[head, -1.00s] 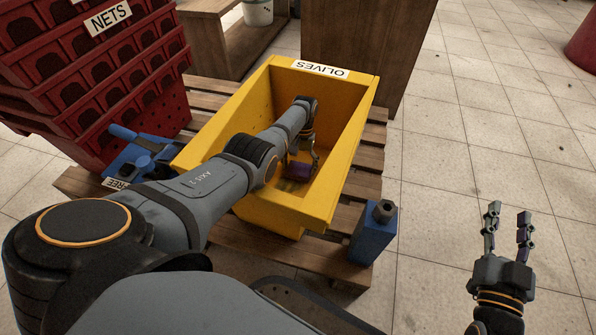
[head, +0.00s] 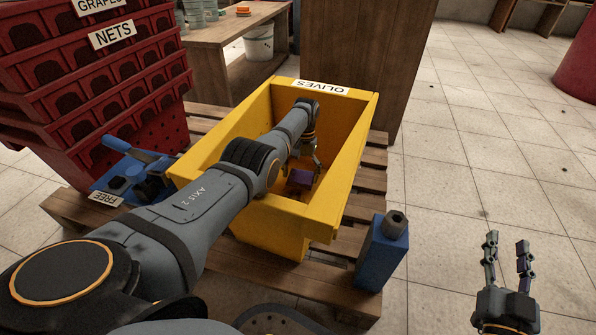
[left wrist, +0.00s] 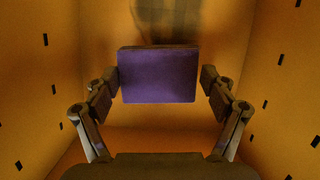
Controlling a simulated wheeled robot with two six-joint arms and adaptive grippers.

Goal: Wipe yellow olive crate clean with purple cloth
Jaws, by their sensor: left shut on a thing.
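The yellow crate (head: 343,165) labelled OLIVES stands on a wooden pallet. My left arm reaches over its near left rim, and my left gripper (head: 306,165) is down inside it. That gripper is shut on the purple cloth (head: 300,178), a folded block low in the crate. In the left wrist view the cloth (left wrist: 158,75) sits between the two fingers, with yellow walls on both sides. A dark greyish patch (left wrist: 180,22) shows on the crate surface just beyond the cloth; part is hidden behind it. My right gripper (head: 507,262) is open and empty over the floor.
Stacked red crates (head: 75,90) stand left of the yellow crate. A blue tool-like object (head: 130,175) lies on the pallet beside a FREE label. A blue bottle (head: 382,250) stands at the pallet's right corner. A wooden cabinet (head: 365,60) is behind.

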